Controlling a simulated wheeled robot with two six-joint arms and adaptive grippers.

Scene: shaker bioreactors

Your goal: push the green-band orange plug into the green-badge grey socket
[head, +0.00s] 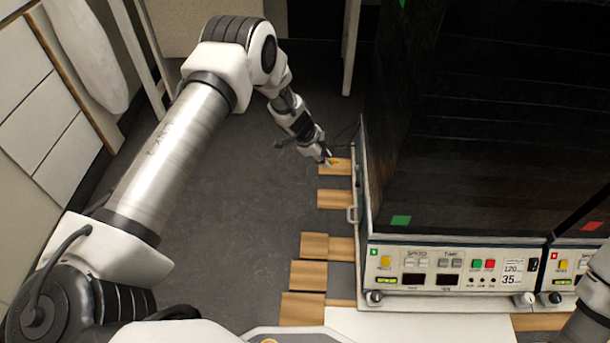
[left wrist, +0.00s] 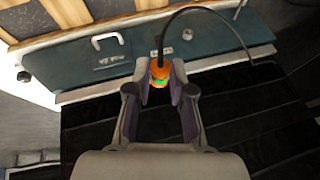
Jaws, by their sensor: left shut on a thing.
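The orange plug with the green band (left wrist: 158,72) is between the fingers of my left gripper (left wrist: 160,68), which is shut on it. A black cable (left wrist: 206,9) arches from the plug toward the upper right. In the head view my left gripper (head: 325,158) is beside the far left side of the shaker, with a small orange-green bit of the plug (head: 330,162) showing. No grey socket with a green badge can be made out; the plug and fingers cover part of the panel. My right gripper is out of view.
The dark shaker cabinet (head: 470,130) carries green marks and a control panel (head: 450,270). Its teal side panel (left wrist: 215,42) has a white handle (left wrist: 107,41) and a small knob (left wrist: 187,34). The grey floor (head: 240,220) is open.

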